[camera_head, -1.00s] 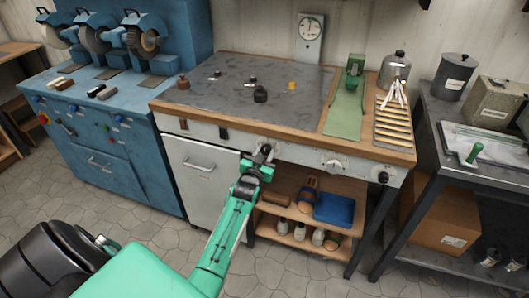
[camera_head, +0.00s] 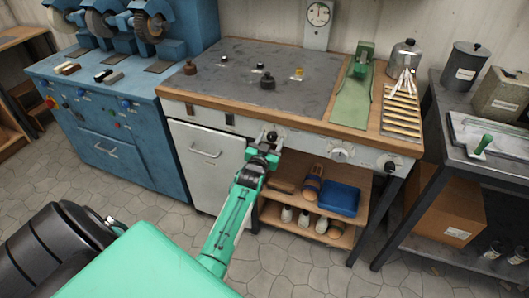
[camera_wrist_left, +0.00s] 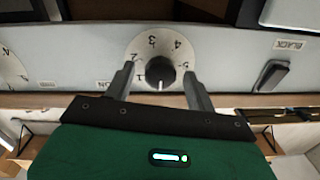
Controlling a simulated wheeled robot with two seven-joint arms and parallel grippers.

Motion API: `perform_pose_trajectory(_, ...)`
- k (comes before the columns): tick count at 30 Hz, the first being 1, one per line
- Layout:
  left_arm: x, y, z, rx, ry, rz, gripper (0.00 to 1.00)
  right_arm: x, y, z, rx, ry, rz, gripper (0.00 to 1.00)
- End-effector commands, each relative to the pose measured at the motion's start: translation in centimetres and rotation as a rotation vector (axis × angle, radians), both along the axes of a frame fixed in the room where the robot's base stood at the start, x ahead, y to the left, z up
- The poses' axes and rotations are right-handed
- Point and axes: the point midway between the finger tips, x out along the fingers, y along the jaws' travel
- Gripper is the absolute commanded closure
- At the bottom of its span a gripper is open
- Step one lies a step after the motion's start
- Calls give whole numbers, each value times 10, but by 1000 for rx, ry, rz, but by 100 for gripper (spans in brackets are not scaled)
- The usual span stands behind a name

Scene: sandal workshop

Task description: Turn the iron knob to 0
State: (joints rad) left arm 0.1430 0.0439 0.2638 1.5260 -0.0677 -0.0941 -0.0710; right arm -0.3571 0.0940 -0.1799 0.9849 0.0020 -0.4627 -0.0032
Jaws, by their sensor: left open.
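A round black knob (camera_wrist_left: 160,73) sits on a pale dial marked 1 to 5 on the bench's front panel. Its white mark points straight down in the left wrist view, between the 1 and 5 sides. My left gripper (camera_wrist_left: 161,88) is open, one finger on each side of the knob, with visible gaps. In the head view the left gripper (camera_head: 268,146) is at the knob (camera_head: 271,136) below the bench edge. My right gripper is out of view.
Another dial (camera_head: 341,152) and a black knob (camera_head: 388,164) are farther right on the panel. The wooden bench edge (camera_head: 300,122) runs above, and a shelf with sandals and a blue box (camera_head: 338,199) lies below.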

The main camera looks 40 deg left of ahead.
Motion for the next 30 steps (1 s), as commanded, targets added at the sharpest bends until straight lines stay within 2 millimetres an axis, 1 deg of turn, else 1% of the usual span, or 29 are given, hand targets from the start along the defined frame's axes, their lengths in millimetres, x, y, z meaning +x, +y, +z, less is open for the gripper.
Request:
perform_pose_trajectory(5, -26, -7, -1, 0, 1, 0, 44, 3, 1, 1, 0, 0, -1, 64)
perform_pose_trajectory(12, -71, -20, -2, -1, 2, 0, 44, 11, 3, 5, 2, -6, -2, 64)
perform_pose_trajectory(18, -104, -29, -2, -2, 2, 0, 44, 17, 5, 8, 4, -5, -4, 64)
perform_pose_trajectory(24, -123, -35, -3, -2, 2, 0, 44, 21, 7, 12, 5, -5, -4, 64)
perform_pose_trajectory(30, -127, -36, -2, -1, 1, 0, 44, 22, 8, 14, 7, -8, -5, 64)
